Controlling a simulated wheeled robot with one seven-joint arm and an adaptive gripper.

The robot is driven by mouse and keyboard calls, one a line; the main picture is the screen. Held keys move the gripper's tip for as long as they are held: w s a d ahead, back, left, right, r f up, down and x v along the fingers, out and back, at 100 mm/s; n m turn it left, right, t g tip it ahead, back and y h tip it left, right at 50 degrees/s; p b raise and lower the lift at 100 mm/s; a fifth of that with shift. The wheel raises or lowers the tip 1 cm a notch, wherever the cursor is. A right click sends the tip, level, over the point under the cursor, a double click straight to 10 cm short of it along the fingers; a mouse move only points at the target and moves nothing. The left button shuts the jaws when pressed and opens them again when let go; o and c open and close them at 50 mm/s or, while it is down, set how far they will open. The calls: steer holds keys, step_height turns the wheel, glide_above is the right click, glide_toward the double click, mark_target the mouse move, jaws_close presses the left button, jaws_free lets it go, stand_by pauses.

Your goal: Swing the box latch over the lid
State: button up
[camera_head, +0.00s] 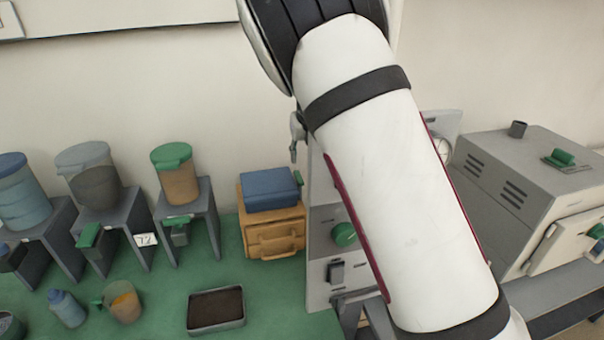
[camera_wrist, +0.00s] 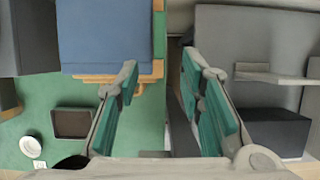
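The wooden box (camera_head: 272,233) with a blue lid (camera_head: 270,188) stands on the green bench, left of my arm in the head view. A small dark green piece (camera_head: 298,177) shows at the lid's right end; I cannot tell whether it is the latch. The left finger's tip overlaps the lid's lower right corner in view; contact cannot be judged.
A grey panel with a green knob (camera_head: 344,234) stands right of the box, partly behind my arm. A grey furnace (camera_head: 530,190) is farther right. A dark tray (camera_head: 216,310), a jug (camera_head: 124,302) and a bottle (camera_head: 67,308) stand in front. Containers on grey stands line the left.

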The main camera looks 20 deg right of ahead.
mark_target(300, 178)
steer(key=x, duration=0.9)
steer(key=shift+w+f, duration=0.2)
steer(key=shift+f, duration=0.15)
jaws_close()
